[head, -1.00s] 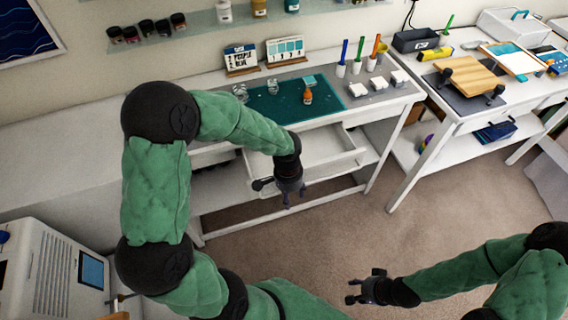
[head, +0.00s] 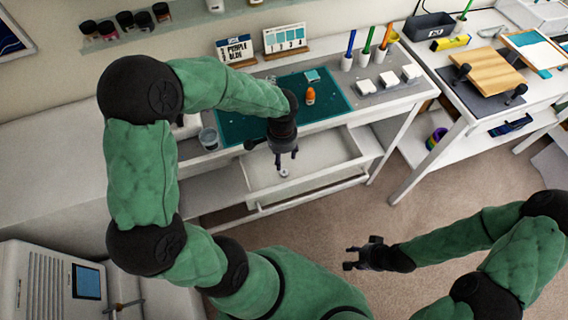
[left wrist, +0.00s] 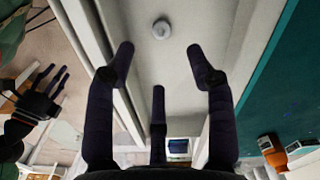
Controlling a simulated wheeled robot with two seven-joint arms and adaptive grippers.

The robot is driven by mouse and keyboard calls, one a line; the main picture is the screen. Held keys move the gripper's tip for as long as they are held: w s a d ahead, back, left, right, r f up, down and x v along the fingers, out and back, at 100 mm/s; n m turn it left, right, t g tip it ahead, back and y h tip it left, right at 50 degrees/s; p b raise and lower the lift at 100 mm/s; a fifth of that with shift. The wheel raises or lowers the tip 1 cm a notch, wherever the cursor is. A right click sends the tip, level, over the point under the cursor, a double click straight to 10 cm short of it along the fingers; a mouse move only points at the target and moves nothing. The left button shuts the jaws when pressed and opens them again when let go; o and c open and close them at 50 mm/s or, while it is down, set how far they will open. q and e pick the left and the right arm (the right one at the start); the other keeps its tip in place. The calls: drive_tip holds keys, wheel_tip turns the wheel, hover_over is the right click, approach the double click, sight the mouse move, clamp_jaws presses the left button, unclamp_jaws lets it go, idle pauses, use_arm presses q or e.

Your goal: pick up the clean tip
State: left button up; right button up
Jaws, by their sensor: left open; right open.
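A small white round piece (head: 284,172) lies on the floor of the open white drawer (head: 318,161); I take it for the clean tip, though it is too small to be sure. In the left wrist view the piece (left wrist: 161,28) lies beyond my fingertips, roughly midway between them. My left gripper (head: 284,162) points down over the drawer. It is open and empty in the left wrist view (left wrist: 161,54), with the piece apart from its fingers. My right gripper (head: 350,256) is open and empty, out over the carpet.
A teal mat (head: 235,125) with an orange bottle (head: 310,96) lies on the table above the drawer. A clear cup (head: 209,139) stands at the table's left. Drawer walls surround the piece. The carpet (head: 330,222) in front is clear.

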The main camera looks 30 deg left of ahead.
use_arm(q)
drive_tip(key=b, duration=0.2)
hover_over(283, 173)
drive_tip(key=f, duration=0.4)
drive_tip(key=shift+s+f, duration=0.2)
drive_tip(key=shift+f, duration=0.15)
drive_tip(key=shift+w+f+b, duration=0.15)
drive_tip(key=shift+f+b, duration=0.35)
drive_tip(key=shift+f, duration=0.95)
drive_tip(key=shift+w+f+b, duration=0.15)
drive_tip(key=shift+f+b, duration=0.3)
drive_tip(key=shift+f, duration=0.95)
drive_tip(key=c, duration=0.8)
